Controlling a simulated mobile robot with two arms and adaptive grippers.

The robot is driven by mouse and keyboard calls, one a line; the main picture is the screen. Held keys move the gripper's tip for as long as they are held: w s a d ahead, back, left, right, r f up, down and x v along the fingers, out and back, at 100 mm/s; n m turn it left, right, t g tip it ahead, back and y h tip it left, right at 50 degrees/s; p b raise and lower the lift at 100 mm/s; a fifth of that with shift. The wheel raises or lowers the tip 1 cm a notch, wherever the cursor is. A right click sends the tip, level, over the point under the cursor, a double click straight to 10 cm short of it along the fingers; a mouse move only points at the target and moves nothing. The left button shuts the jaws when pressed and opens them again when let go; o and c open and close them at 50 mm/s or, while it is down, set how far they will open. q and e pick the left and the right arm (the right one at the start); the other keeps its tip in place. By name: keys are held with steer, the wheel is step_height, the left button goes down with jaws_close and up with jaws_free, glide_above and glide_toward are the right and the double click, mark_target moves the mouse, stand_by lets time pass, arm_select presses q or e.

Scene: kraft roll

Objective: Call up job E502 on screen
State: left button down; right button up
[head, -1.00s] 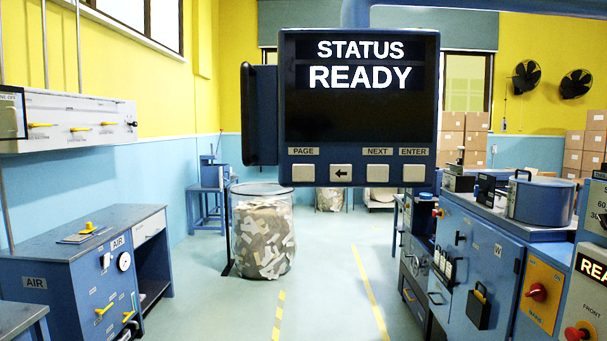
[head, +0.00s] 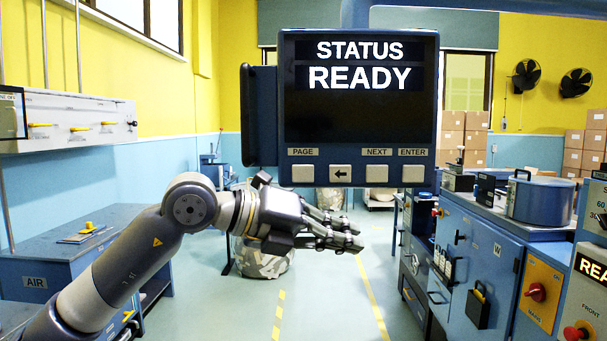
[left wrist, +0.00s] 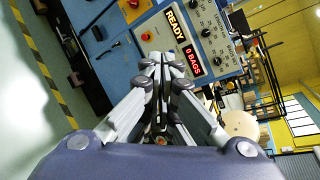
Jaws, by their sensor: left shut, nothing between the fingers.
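The screen (head: 360,118) hangs in the middle of the head view and reads STATUS READY. Under it is a row of pale buttons: the PAGE button (head: 303,173), a back-arrow button (head: 340,174), the NEXT button (head: 377,173) and the ENTER button (head: 414,173). My left gripper (head: 358,243) is shut and empty, below the button row and apart from it, pointing right. In the left wrist view its closed fingers (left wrist: 163,62) point toward a machine panel. My right gripper is not in view.
A blue machine cabinet (head: 480,255) with knobs and levers stands at right. In the left wrist view a panel display (left wrist: 176,25) reads READY and 0 BAGS. A blue bench (head: 60,265) is at left, a clear bin of paper scraps (head: 262,262) behind my arm. Open floor lies between.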

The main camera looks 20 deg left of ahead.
mark_target(299, 183)
arm_select(q)
steer(key=s+a+r+t+y, duration=0.4)
steer(key=a+r+y, duration=0.1)
steer(key=a+r, duration=0.1)
steer(key=shift+s+a+r, duration=0.15)
steer(key=shift+s+r, duration=0.1)
steer(key=shift+r, duration=0.3)
steer(key=shift+w, duration=0.2)
steer(key=shift+w+a+p, duration=0.4)
steer(key=shift+w+p, duration=0.15)
steer(key=shift+w, duration=0.8)
steer(key=shift+w+a+p, duration=0.4)
steer(key=shift+w+p, duration=0.15)
steer(key=shift+w, duration=0.85)
steer(key=shift+w+a+p, duration=0.4)
steer(key=shift+w+p, duration=0.15)
steer(key=shift+w, duration=0.8)
